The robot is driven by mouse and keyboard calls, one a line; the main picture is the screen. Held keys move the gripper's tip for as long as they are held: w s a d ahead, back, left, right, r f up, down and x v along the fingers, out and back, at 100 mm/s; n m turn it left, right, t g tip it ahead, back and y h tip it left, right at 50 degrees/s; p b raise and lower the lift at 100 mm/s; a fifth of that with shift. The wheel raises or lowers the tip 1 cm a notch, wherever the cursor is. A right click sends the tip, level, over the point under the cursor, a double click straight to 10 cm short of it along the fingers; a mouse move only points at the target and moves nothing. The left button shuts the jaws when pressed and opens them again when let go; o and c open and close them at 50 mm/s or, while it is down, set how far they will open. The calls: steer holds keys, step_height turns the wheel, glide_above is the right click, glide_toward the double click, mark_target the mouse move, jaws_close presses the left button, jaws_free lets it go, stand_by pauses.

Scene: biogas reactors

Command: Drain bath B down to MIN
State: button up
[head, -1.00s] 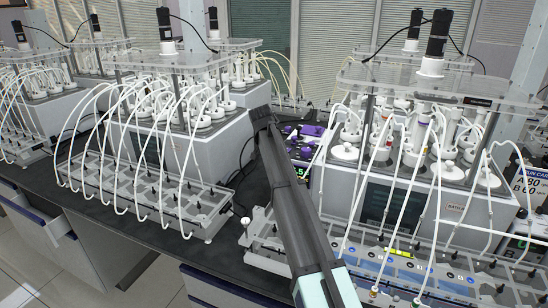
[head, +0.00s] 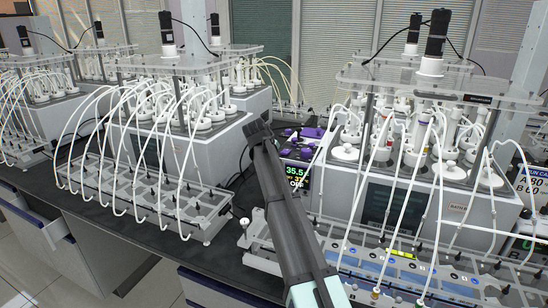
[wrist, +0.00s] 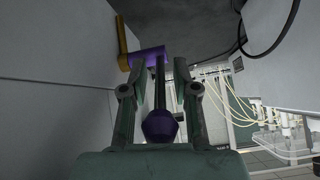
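Bath B (head: 488,212) is the grey box at right under a clear rack, with a small label that seems to read BATH B. Its level and a MIN mark cannot be made out. My gripper (head: 258,130) is between the two baths, over the dark bench. In the wrist view my gripper (wrist: 161,68) is open. Its fingers stand on both sides of a dark rod with a purple knob (wrist: 160,126) at the near end. A purple block (wrist: 147,57) and a brass-coloured pipe (wrist: 123,42) are behind the fingers. Finger contact with the rod cannot be told.
Another bath (head: 222,150) is close on the left. Tube trays (head: 150,200) with white hoses line the front. A dark cable hangs at upper right in the wrist view.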

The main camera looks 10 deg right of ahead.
steer(key=shift+a, duration=0.1)
steer(key=v, duration=1.2)
steer(key=shift+c, duration=0.3)
